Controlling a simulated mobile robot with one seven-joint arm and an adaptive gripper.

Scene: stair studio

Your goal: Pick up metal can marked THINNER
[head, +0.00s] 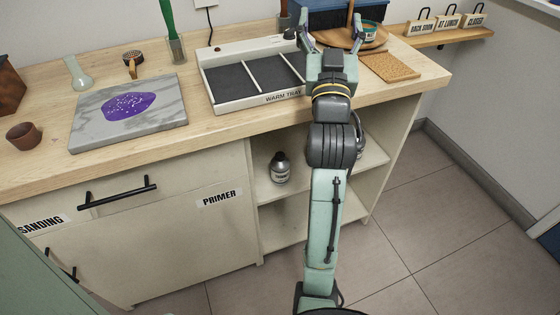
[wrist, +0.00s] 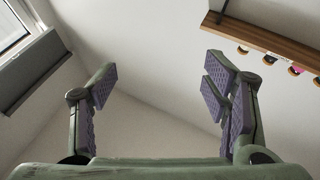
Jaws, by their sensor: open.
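A small metal can (head: 280,169) with a dark top and a pale label stands upright on the open shelf below the counter in the head view. Its label is too small to read, so I cannot tell whether it says THINNER. My gripper (head: 331,34) is raised above the counter, near the right end of the warm tray, far above the can. In the wrist view my gripper (wrist: 161,88) is open, with nothing between the fingers. The can does not show in the wrist view.
The shelf bay (head: 268,202) is open at the front, with a cabinet marked PRIMER (head: 219,197) to its left. The counter holds a WARM TRAY (head: 258,104), a marble slab (head: 85,125), a cork mat (head: 390,67) and a round wooden board (head: 340,40). Floor (head: 400,230) at right is clear.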

